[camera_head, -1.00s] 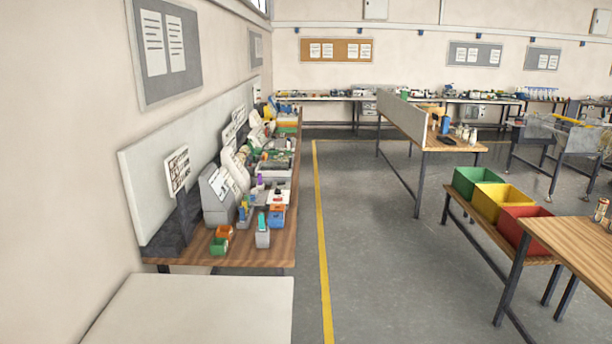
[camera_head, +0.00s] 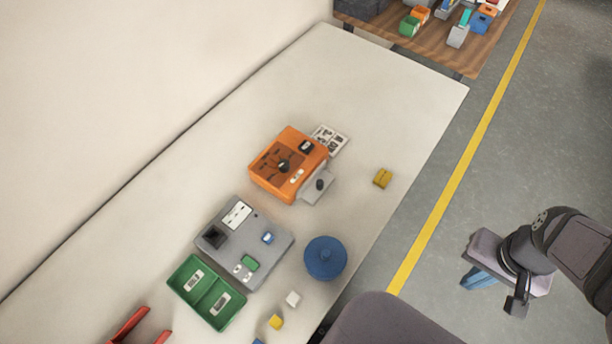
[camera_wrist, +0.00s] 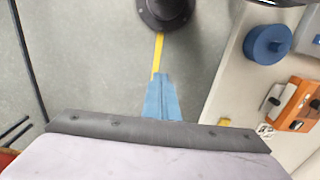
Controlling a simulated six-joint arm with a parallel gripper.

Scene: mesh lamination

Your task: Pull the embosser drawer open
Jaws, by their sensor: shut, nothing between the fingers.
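The embosser looks to be the orange box (camera_head: 285,150) in the middle of the white table, with dark parts on top. A grey drawer-like piece (camera_head: 314,190) with a dark knob (camera_head: 320,184) sticks out from its lower right side. The orange box (camera_wrist: 290,108) also shows at the right edge of the wrist view. My gripper (camera_head: 472,282) is off the table's right side, above the floor, well apart from the box. Its blue fingers are together and empty in the wrist view (camera_wrist: 162,98).
On the white table (camera_head: 400,100) are a grey device (camera_head: 262,222), a green two-part tray (camera_head: 190,312), a blue round lidded thing (camera_head: 325,258), small blocks and a yellow block (camera_head: 382,178). A printed sheet (camera_head: 330,140) lies behind the box.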

